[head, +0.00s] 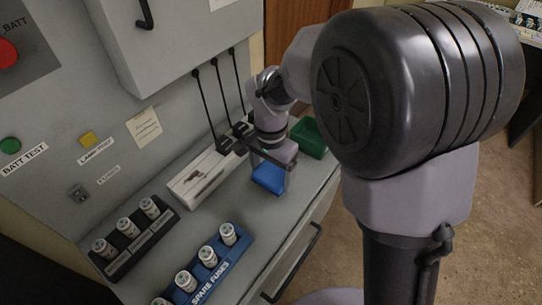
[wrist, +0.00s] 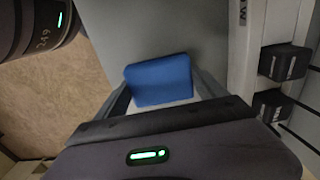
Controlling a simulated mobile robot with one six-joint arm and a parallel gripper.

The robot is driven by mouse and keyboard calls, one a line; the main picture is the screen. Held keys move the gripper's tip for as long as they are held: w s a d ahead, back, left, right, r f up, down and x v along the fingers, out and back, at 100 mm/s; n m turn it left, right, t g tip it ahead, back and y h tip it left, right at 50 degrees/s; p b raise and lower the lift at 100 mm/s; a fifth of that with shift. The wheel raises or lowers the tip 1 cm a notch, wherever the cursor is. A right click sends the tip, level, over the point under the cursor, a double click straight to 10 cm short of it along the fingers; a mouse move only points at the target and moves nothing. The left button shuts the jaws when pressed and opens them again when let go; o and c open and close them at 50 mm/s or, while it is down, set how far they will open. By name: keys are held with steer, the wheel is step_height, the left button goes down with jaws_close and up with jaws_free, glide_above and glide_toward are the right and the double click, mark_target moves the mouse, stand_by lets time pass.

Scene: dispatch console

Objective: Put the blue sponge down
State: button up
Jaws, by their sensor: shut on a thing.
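The blue sponge (head: 268,178) is at the far part of the grey console shelf in the head view. My gripper (head: 270,164) is above it with its jaws shut on it. In the wrist view the blue sponge (wrist: 160,81) sits between the two fingers of my gripper (wrist: 165,95), with a pale layer along its near edge. The grey shelf surface shows beyond it. I cannot tell whether the sponge touches the shelf.
A green bin (head: 309,138) stands just beyond the sponge. A white strip with black plugs (head: 205,176) runs along the panel side. A blue spare-fuse rack (head: 207,268) and a black fuse rack (head: 134,240) stand nearer. The shelf between is clear.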

step_height(320, 180, down, 3)
steer(key=shift+f+b, duration=0.15)
steer(key=shift+b, duration=0.6)
steer(key=shift+f, duration=0.2)
steer(key=o, duration=1.8)
steer(key=shift+o, duration=0.2)
step_height(320, 180, up, 13)
steer(key=p, duration=0.5)
steer(key=shift+f, duration=0.15)
step_height(320, 180, up, 4)
steer(key=t, duration=0.1)
glide_above(272, 182)
steer(key=d, duration=0.2)
steer(key=s+d+r+n+t+y, duration=0.1)
steer(key=s+d+r+t, duration=0.1)
steer(key=s, duration=0.5)
steer(key=s+d+r+n+t+y, duration=0.1)
steer(key=s+d+r+n+t, duration=0.1)
steer(key=s, duration=0.6)
steer(key=d+r+t, duration=0.1)
steer(key=d, duration=0.1)
steer(key=shift+d+r, duration=0.3)
steer(key=shift+r, duration=0.05)
